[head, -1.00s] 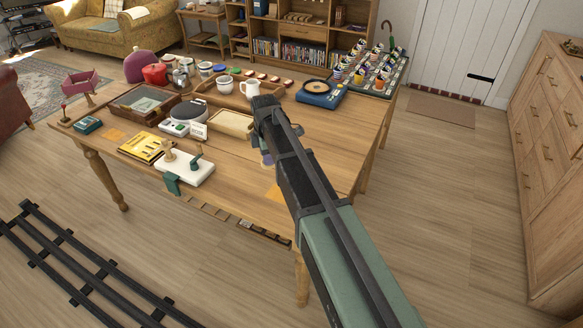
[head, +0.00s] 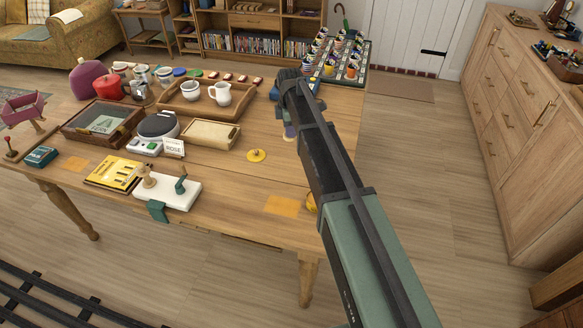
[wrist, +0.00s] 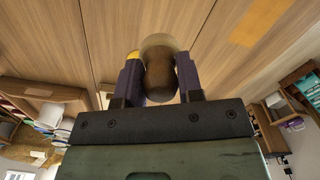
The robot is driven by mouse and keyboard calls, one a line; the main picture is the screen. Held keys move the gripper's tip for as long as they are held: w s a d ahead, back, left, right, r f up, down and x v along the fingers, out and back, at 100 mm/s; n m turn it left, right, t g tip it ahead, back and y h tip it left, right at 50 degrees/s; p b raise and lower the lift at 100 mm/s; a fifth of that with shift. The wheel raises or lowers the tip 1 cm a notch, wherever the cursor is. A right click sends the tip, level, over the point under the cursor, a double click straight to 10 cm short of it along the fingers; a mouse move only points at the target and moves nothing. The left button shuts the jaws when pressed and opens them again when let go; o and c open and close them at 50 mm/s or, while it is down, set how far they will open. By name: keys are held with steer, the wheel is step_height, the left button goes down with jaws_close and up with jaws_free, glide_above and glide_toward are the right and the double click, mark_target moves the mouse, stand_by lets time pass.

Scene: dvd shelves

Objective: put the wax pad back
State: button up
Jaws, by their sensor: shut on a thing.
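My gripper (head: 289,130) is over the right part of the wooden table, its fingers pointing down. In the wrist view my gripper (wrist: 160,70) is shut on a brown rounded knob (wrist: 160,78) with a pale round part behind it. This may be the wax pad, but I cannot tell for sure; its underside is hidden. A yellow disc with a small knob (head: 256,155) lies on the table to the left of my gripper. Another yellow thing (head: 311,203) is partly hidden by my arm. An orange square patch (head: 282,205) marks the table near its front edge.
A white block (head: 180,193) with upright handles and a green clamp is at the front edge. A yellow book (head: 113,173), a ROSE card (head: 174,148), a pale tray (head: 211,135) and a tray with a white jug (head: 221,94) stand leftward. The table around the yellow disc is clear.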

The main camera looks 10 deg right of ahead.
step_height(320, 180, down, 13)
steer(key=b, duration=1)
steer(key=shift+r, duration=0.3)
steer(key=shift+f, duration=0.25)
steer(key=o, duration=0.8)
steer(key=shift+r, duration=0.1)
steer(key=shift+o, duration=0.2)
